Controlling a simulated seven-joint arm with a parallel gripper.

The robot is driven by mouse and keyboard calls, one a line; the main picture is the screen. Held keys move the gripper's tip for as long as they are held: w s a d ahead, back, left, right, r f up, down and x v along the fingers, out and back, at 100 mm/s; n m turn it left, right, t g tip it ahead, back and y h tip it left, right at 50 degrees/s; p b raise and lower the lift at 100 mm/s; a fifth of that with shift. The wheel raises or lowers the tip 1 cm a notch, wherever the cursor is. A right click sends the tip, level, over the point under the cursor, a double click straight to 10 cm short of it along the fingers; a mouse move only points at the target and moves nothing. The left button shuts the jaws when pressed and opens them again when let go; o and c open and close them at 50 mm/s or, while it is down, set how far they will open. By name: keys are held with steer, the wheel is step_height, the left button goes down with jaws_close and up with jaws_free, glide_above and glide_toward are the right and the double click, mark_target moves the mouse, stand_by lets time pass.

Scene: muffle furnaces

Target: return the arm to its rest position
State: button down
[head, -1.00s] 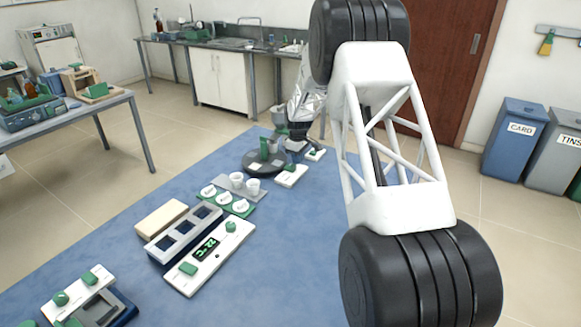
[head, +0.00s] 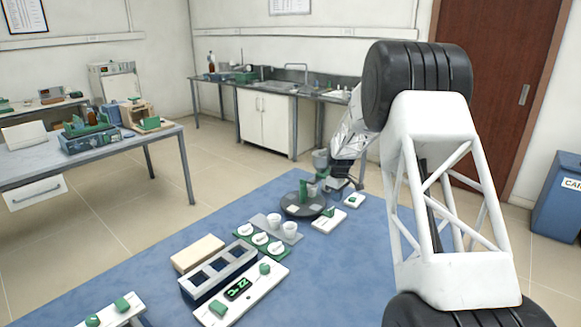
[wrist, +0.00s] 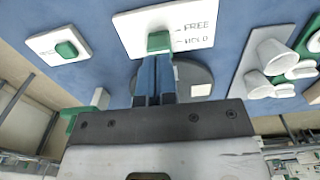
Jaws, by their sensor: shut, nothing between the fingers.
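My gripper (head: 332,187) is at the far end of the blue bench in the head view, small and partly hidden among dark parts. In the wrist view my gripper (wrist: 153,60) shows two blue-grey fingers close together with nothing between them. The fingertips overlap the near edge of a green knob (wrist: 159,40) on a white plate (wrist: 130,27) marked FREE and HOLD. I cannot tell whether they touch it. The plate also shows in the head view (head: 326,225). My white lattice arm link fills the right side of the head view.
A dark round platform (head: 290,210) stands beside the gripper. White cups (head: 290,230), a slotted dark rack (head: 219,271) and a white panel with a lit display (head: 250,297) stand nearer. A small green-knobbed plate (head: 354,200) lies right. Blue bench surface (head: 345,265) is clear at right.

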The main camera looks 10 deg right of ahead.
steer(key=s+a+r+m+t, duration=0.1)
steer(key=s+a+r+m, duration=0.15)
steer(key=s+r, duration=1.05)
steer(key=s+a+r+m, duration=0.2)
steer(key=s+a+r, duration=0.2)
steer(key=s+r, duration=0.9)
steer(key=s+a+f+m, duration=0.1)
steer(key=s+f+m, duration=0.1)
steer(key=s, duration=1.7)
steer(key=s+a+f+m+t, duration=0.1)
steer(key=s+a+f+m, duration=0.1)
steer(key=s, duration=1.6)
steer(key=shift+s+f+t, duration=0.3)
steer(key=shift+s+f, duration=0.05)
steer(key=shift+f, duration=0.35)
steer(key=c, duration=1.8)
jaws_free()
steer(key=shift+m, duration=0.25)
